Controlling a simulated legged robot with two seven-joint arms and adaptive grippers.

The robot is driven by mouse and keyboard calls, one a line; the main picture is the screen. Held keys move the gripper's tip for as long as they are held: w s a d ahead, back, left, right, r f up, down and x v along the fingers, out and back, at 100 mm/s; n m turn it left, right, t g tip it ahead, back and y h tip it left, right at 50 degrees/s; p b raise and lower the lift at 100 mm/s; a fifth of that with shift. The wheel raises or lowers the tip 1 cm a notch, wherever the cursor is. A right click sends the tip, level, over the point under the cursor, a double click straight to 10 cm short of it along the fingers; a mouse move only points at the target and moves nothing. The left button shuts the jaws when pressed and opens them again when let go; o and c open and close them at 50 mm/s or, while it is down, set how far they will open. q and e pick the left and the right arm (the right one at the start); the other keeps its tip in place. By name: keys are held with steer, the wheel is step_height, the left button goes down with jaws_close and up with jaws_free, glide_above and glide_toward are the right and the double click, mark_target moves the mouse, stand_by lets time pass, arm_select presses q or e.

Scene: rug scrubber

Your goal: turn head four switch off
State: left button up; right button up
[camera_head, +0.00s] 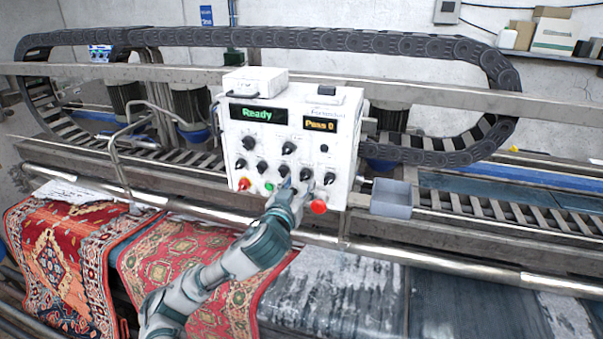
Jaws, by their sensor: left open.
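The white control panel (290,135) stands in the middle of the camera_head view. Its displays read "Ready" and "Pass 0". It has several black rotary switches, such as one at the upper left (248,142) and one at the upper middle (288,147). I cannot read their labels, so I cannot tell which is head four. My left gripper (296,184) is open at the lower row of switches, in front of the panel. It partly hides that row, and I cannot tell whether it touches a switch. My right gripper is not in view.
A red button (318,207) sits at the panel's lower right, close to my left gripper. A grey box (391,198) is right of the panel. A metal rail (450,264) runs below. Patterned rugs (60,255) hang at the left.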

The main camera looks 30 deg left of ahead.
mark_target(303, 180)
arm_select(q)
steer(key=shift+w+r+p, duration=0.15)
steer(key=shift+w+p, duration=0.2)
steer(key=shift+w, duration=1.15)
steer(key=shift+a, duration=0.1)
steer(key=shift+c, duration=0.3)
steer(key=shift+a, duration=0.15)
jaws_close()
